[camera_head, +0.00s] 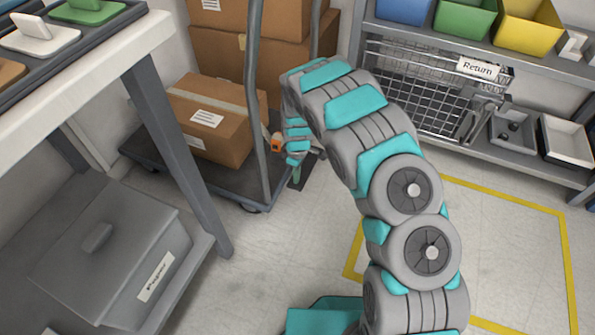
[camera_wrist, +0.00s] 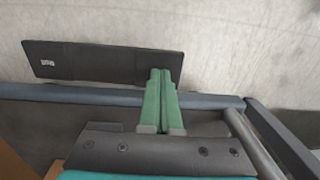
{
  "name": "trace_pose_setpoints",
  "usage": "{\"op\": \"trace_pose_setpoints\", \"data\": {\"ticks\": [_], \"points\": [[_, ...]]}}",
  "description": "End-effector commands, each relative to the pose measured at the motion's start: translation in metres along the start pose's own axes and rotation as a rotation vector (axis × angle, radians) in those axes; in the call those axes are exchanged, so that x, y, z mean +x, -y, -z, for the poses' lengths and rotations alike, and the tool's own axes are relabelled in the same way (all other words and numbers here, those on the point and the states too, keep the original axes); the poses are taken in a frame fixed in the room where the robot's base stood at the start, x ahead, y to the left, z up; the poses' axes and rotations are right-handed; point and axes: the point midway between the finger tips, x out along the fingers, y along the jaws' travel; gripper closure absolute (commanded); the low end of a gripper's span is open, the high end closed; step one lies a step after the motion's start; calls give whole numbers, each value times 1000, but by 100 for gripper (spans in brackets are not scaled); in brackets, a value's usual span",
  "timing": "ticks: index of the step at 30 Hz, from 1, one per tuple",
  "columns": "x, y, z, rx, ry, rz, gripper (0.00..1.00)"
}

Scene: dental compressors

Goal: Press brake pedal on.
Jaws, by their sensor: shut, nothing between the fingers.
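The brake pedal appears as a flat dark plate (camera_wrist: 100,62) with a small pale label near its left end, beyond the cart's edge in the wrist view. In the head view it is a small dark plate (camera_head: 305,176) low at the right of the cart (camera_head: 225,182). My gripper (camera_wrist: 161,73) has its green fingers shut together and empty, with the tips over the right end of the plate. In the head view my gripper (camera_head: 296,172) points down beside the cart's post. I cannot tell whether the tips touch the plate or whether it is pressed.
Cardboard boxes (camera_head: 212,125) load the cart, and its grey upright post (camera_head: 252,80) stands close to my gripper. A workbench (camera_head: 150,35) is at the left. A shelf (camera_head: 520,60) with bins stands at the back right. The yellow-outlined floor (camera_head: 510,240) is clear.

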Motion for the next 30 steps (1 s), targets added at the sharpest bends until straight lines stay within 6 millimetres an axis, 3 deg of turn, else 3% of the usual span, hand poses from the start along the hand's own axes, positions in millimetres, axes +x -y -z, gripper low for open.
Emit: {"op": "trace_pose_setpoints", "data": {"ticks": [6,30], "points": [[9,7,-1,-3,4,-123,100],[31,11,0,0,2,-118,100]]}}
